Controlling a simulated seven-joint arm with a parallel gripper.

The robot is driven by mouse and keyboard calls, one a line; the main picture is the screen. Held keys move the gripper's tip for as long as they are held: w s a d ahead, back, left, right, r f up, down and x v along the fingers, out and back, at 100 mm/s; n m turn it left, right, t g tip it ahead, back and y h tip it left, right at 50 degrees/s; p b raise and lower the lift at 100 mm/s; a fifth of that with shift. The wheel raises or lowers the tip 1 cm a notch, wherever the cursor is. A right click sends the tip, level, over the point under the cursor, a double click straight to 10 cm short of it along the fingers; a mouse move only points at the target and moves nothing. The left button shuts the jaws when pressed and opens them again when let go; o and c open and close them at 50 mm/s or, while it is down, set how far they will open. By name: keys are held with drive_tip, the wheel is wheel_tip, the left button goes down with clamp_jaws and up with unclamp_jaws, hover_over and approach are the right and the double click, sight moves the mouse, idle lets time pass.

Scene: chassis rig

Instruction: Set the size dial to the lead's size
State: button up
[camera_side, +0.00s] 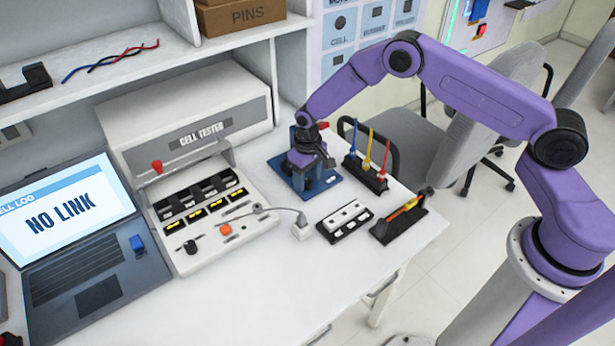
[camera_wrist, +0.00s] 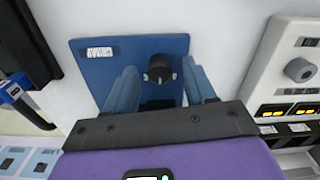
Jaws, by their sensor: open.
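A blue crimp-like device with a blue base plate (camera_side: 325,186) stands on the bench beside the cell tester. My gripper (camera_side: 306,160) is right over it and hides much of it in the side view. In the wrist view the blue plate (camera_wrist: 85,75) carries a small white label (camera_wrist: 100,53) and a black round knob (camera_wrist: 159,68), which looks like the dial. My gripper (camera_wrist: 160,82) is open, with one finger on each side of the knob and visible gaps. Coloured leads, blue, yellow and red, stand in a black rack (camera_side: 365,175). Dial markings are too small to read.
The white cell tester (camera_side: 185,118) stands at the left, with a laptop (camera_side: 75,235) showing NO LINK. A black block with white tops (camera_side: 345,219) and a black holder with an orange-and-yellow item (camera_side: 398,221) lie near the right edge.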

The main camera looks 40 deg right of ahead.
clamp_jaws()
drive_tip(key=shift+n, duration=0.3)
drive_tip(key=n, duration=0.4)
drive_tip(key=shift+n, duration=2.1)
